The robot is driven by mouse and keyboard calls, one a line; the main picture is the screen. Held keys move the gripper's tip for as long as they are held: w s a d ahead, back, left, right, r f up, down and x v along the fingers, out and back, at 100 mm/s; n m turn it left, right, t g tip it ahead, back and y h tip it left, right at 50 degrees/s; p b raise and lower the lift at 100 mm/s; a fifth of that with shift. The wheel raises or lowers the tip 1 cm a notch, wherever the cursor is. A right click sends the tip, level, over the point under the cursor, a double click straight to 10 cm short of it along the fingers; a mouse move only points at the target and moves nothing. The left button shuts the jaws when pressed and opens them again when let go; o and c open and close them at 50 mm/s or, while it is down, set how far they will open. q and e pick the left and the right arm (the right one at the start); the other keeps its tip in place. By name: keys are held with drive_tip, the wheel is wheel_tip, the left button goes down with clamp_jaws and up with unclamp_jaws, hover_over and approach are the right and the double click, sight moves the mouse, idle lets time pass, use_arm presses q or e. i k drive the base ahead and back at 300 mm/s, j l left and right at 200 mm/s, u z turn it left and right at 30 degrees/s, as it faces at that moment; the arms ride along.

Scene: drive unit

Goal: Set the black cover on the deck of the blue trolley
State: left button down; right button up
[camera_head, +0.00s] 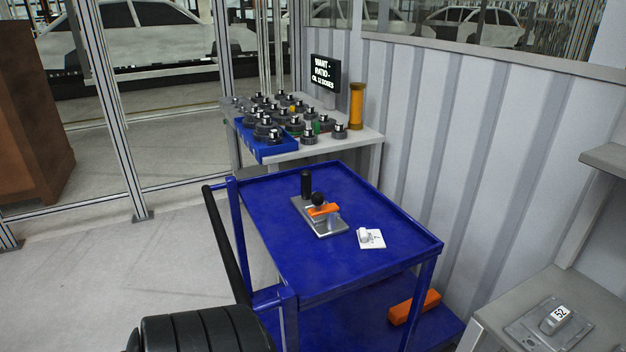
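The blue trolley stands in the middle, with its flat deck (281,255) rimmed by a low edge. A large ribbed black piece, which looks like the black cover (205,331), shows at the bottom left, cut off by the picture's lower edge. It is in front of the trolley's near left corner, not on the deck. What holds or supports it is out of view. Neither of my grippers can be seen.
On the deck are a metal fixture (327,226) with black knobs and an orange part, and a small white item (371,239). The near part of the deck is clear. An orange block (414,307) lies on the lower shelf. A grey table (358,143) stands behind.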

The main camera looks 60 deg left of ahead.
sight(331, 321)
drive_tip(key=k+j+z, duration=0.1)
drive_tip(key=k+j, duration=0.8)
drive_tip(key=j, duration=0.1)
